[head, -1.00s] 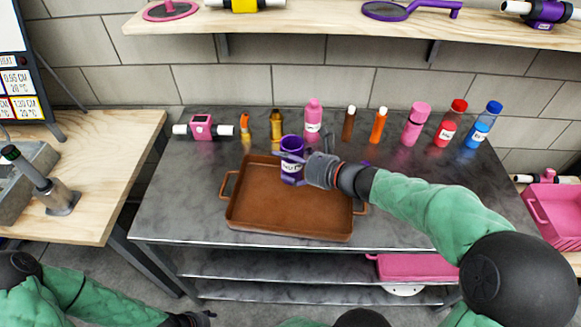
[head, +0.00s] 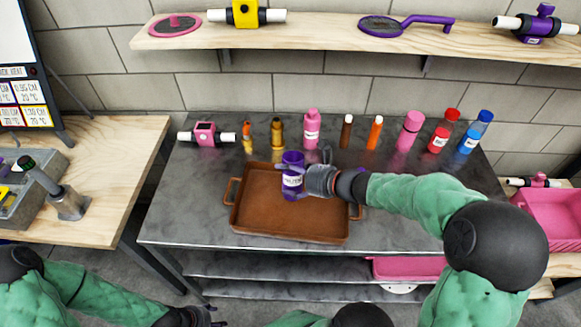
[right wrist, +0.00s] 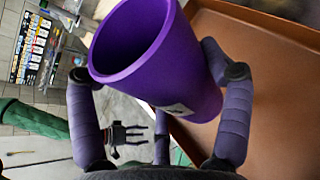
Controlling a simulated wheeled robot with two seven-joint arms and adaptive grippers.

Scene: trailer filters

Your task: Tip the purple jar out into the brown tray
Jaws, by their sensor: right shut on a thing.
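The purple jar (head: 292,172) is upright or nearly so in the head view, with a white label on its front. It is over the back middle of the brown tray (head: 290,236), which lies on the dark metal table. My right gripper (head: 296,179) is shut around the jar's side. In the right wrist view the purple jar (right wrist: 165,60) shows its open rim between the two fingers, and the brown tray (right wrist: 268,80) is beside and below it. The jar's contents are hidden. My left gripper (head: 203,318) is low at the bottom edge, away from the table; its jaws are unclear.
Several bottles, including a pink one (head: 311,130) and a red one (head: 443,132), stand along the table's back. A pink valve (head: 206,134) lies at back left. A wooden shelf (head: 330,34) runs above. The table's front left (head: 190,215) is clear.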

